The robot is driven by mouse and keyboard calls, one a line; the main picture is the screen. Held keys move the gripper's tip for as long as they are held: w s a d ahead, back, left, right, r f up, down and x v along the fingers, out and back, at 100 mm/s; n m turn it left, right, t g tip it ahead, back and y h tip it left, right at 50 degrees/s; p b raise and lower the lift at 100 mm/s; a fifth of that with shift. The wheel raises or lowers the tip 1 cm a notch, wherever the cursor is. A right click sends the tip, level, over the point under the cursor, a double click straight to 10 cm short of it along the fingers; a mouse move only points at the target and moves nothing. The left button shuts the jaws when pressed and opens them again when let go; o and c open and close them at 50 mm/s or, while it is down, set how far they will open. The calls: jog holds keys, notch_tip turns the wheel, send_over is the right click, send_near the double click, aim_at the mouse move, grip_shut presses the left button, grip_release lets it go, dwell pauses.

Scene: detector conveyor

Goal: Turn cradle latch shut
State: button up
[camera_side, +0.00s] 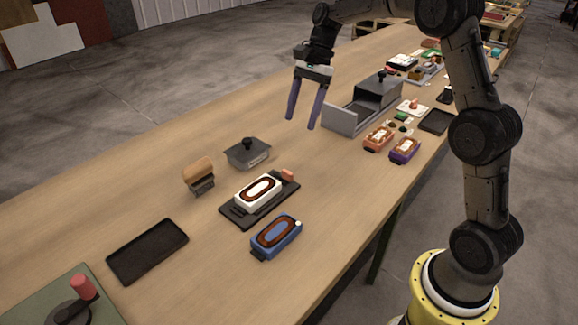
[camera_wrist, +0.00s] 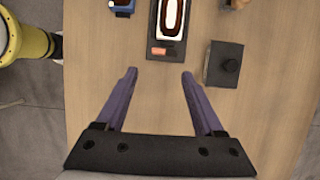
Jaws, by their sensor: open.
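The black cradle (camera_side: 236,213) lies on the table with a white block (camera_side: 259,191) seated in it; the block has a dark red-brown oval ring on top. An orange latch (camera_side: 288,174) sits at the cradle's far end, beside the block's end. In the wrist view the latch (camera_wrist: 158,51) shows at the near left corner of the cradle (camera_wrist: 168,51), apart from the block's top. My gripper (camera_side: 302,123) is open and empty, raised above the table beyond the latch. In the wrist view the open fingers (camera_wrist: 158,73) point toward the latch, touching nothing.
A grey knobbed box (camera_side: 247,153) stands close to the cradle, also in the wrist view (camera_wrist: 224,64). A wooden-handled tool (camera_side: 198,175), a blue block (camera_side: 275,237) and an empty black tray (camera_side: 148,251) are nearby. A grey open-ended housing (camera_side: 365,105) stands behind my gripper.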

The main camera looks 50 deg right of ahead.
aim_at(288, 171)
jog(key=x, duration=1.4)
jog(key=shift+d+f, duration=0.15)
jog(key=shift+d, duration=0.05)
grip_shut()
